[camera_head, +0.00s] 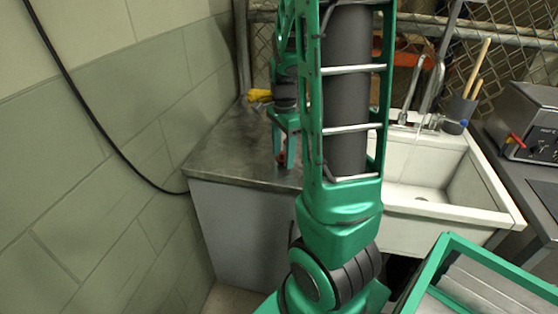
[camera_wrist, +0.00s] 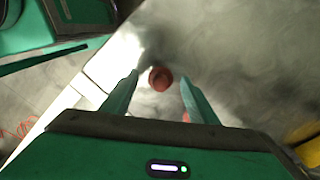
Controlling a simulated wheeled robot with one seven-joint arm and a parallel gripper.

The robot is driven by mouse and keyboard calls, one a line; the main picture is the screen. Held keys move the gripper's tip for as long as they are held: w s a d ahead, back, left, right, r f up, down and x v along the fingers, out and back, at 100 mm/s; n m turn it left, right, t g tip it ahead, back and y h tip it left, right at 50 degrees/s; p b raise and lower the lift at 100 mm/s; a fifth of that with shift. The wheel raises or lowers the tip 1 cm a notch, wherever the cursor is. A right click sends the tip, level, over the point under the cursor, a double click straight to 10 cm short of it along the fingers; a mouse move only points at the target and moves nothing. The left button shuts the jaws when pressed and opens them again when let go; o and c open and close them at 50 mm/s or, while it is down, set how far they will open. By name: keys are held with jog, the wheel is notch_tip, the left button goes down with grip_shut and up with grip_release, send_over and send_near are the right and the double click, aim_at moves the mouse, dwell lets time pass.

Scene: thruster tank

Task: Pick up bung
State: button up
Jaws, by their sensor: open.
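The bung (camera_wrist: 160,78), a small reddish-brown round piece, shows in the wrist view on the grey worktop. My gripper (camera_wrist: 159,86) is open, one finger to each side of the bung, with a visible gap on both sides. In the head view my gripper (camera_head: 280,155) points down over the worktop left of the sink, and a small red patch shows at its fingertips. My arm covers much of that area. I cannot tell how far the fingertips are above the bung.
The metal worktop (camera_head: 222,158) is mostly bare. A yellow object (camera_head: 258,95) lies at its back; yellow also shows in the wrist view's lower right. A white sink (camera_head: 475,185) with taps stands to the right. A block wall (camera_head: 110,110) bounds the left.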

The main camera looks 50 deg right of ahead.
jog(key=shift+f, duration=0.4)
jog(key=c, duration=1.1)
jog(key=shift+r, duration=0.2)
